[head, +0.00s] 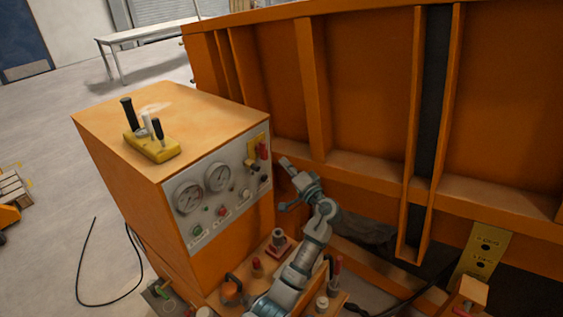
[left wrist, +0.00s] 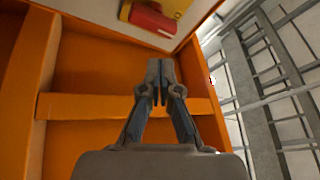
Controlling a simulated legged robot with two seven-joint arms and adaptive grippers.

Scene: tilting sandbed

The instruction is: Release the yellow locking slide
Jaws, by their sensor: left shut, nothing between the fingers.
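A yellow piece (head: 252,147), which may be the locking slide, sits at the upper right of the grey gauge panel, with a red part (head: 263,151) beside it. In the left wrist view a yellow piece (left wrist: 126,10) and a red part (left wrist: 153,20) show at the top edge, partly cut off. My left gripper (head: 285,163) is just right of the panel, by the orange wall. In the left wrist view my left gripper (left wrist: 160,68) is shut and empty, its tips below the red part and apart from it in the picture. My right gripper is not in view.
The orange cabinet (head: 150,108) carries a yellow lever block (head: 158,149) on top. The ribbed orange sandbed wall (head: 375,80) stands close behind my left gripper. Knobs and a red-topped post (head: 257,265) crowd the lower shelf. A cable (head: 84,262) lies on the floor at left.

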